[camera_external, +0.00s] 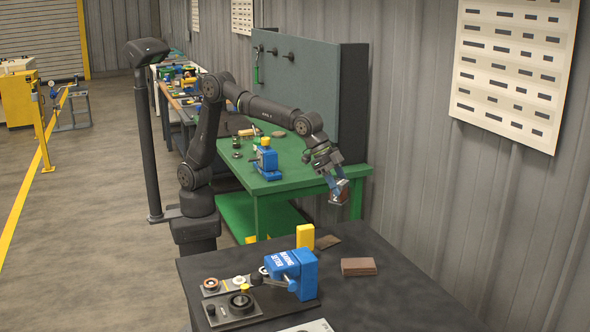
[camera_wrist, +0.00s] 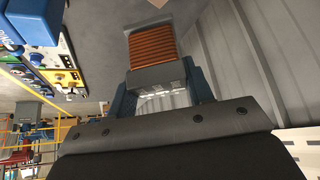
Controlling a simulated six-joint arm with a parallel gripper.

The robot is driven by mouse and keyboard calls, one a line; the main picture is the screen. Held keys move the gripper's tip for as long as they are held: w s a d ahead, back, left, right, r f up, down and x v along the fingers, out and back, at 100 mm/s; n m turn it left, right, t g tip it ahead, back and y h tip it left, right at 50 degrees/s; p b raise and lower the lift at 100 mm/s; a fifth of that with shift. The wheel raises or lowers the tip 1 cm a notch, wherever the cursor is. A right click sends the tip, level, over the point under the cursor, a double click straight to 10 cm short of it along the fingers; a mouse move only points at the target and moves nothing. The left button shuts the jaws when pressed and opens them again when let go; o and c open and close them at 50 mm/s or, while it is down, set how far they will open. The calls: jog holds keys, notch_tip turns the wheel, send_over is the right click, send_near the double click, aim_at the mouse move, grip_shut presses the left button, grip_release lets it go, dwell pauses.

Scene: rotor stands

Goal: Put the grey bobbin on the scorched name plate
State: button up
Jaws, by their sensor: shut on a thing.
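My gripper (camera_external: 334,180) is shut on the grey bobbin (camera_external: 339,193) and holds it in the air, above and behind the dark table. In the wrist view, the bobbin's grey end (camera_wrist: 158,76) is between the fingers of my gripper (camera_wrist: 160,92), with ribbed copper-coloured winding (camera_wrist: 152,45) beyond it. A flat dark brown plate (camera_external: 328,242) lies on the dark table beside a yellow block; it looks like the scorched name plate, but its markings are too small to read. The bobbin is well above it and apart from it.
The dark table (camera_external: 400,300) also carries a reddish-brown block (camera_external: 358,267), a blue machine (camera_external: 292,272), a yellow block (camera_external: 305,236) and a tray of small parts (camera_external: 232,304). A green bench (camera_external: 300,185) stands behind. The dark table's right part is clear.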

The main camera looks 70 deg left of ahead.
jog(key=w+a+f+n, duration=0.2)
jog(key=w+a, duration=0.1)
jog(key=a, duration=1)
send_over(325, 242)
notch_tip(325, 242, down, 16)
jog(key=shift+t+y, duration=0.4)
jog(key=shift+w+f, duration=0.2)
jog(key=shift+f, duration=2.15)
jog(key=shift+f, duration=0.15)
jog(key=o, duration=1.2)
jog(key=shift+c, duration=0.2)
jog(key=shift+s+a+r, duration=0.1)
jog(key=shift+a+r, duration=0.05)
jog(key=shift+r, duration=0.2)
jog(key=v, duration=1.1)
jog(key=shift+a+r, duration=0.15)
